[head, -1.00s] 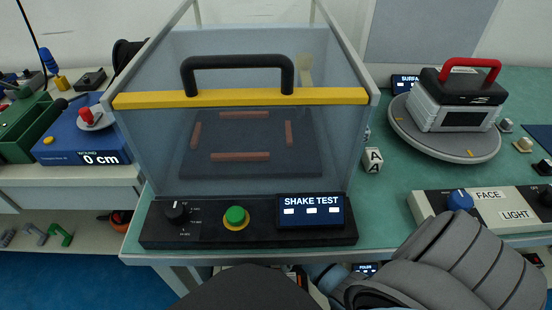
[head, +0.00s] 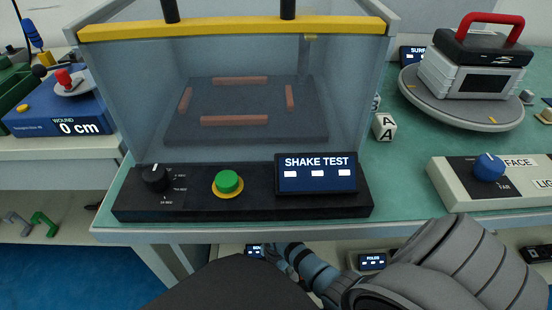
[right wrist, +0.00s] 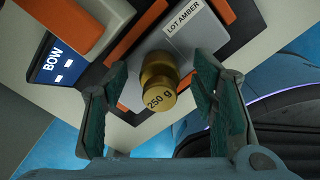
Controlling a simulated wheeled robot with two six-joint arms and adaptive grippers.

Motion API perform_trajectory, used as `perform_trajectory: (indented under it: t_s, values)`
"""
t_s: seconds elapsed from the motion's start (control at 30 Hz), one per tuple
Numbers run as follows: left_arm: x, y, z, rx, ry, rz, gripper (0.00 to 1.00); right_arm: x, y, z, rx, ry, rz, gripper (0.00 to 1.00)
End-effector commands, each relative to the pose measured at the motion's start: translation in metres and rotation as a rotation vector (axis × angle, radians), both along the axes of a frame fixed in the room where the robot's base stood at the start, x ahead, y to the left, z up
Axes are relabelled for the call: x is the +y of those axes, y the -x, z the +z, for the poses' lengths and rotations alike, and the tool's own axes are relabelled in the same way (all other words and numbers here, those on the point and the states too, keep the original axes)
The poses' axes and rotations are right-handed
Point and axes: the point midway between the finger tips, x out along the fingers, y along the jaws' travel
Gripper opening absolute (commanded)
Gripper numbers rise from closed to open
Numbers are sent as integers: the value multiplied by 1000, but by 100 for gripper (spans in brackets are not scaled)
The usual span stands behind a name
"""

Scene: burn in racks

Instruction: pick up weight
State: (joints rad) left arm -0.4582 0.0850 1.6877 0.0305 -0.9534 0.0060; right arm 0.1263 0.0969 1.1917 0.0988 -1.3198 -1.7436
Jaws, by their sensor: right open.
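The weight (right wrist: 158,88) is a brass cylinder with a knob, marked "250 g". It shows in the right wrist view, in front of a grey plate labelled LOT AMBER (right wrist: 196,32). My right gripper (right wrist: 160,70) is open, with one teal-padded finger on each side of the weight. Gaps show between the fingers and the brass, so it is not gripped. In the head view my right arm reaches below the table edge, and its gripper and the weight are hidden there. My left gripper is not in view.
In the wrist view, a panel with a BOW display (right wrist: 57,62) and orange strips surrounds the plate. In the head view, the shake test box (head: 240,205) stands on the green table (head: 400,165). A turntable (head: 465,105) carries a red-handled device (head: 475,75).

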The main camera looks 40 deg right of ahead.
Motion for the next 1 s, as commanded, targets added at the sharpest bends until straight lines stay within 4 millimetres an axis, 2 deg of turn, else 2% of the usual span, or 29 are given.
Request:
perform_trajectory:
  t_s: [0.23, 0.57, 0.9, 1.0]
  values:
    - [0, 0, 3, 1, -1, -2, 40, 0, 0, 0, -1, 0, 0, 53]
    - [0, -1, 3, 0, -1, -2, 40, 0, 0, 0, 0, 0, 0, 0]
    - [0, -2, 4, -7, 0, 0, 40, 0, 0, 2, -1, 0, 0, 0]
    - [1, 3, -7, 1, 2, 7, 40, 0, 0, 8, 0, 0, 0, 0]
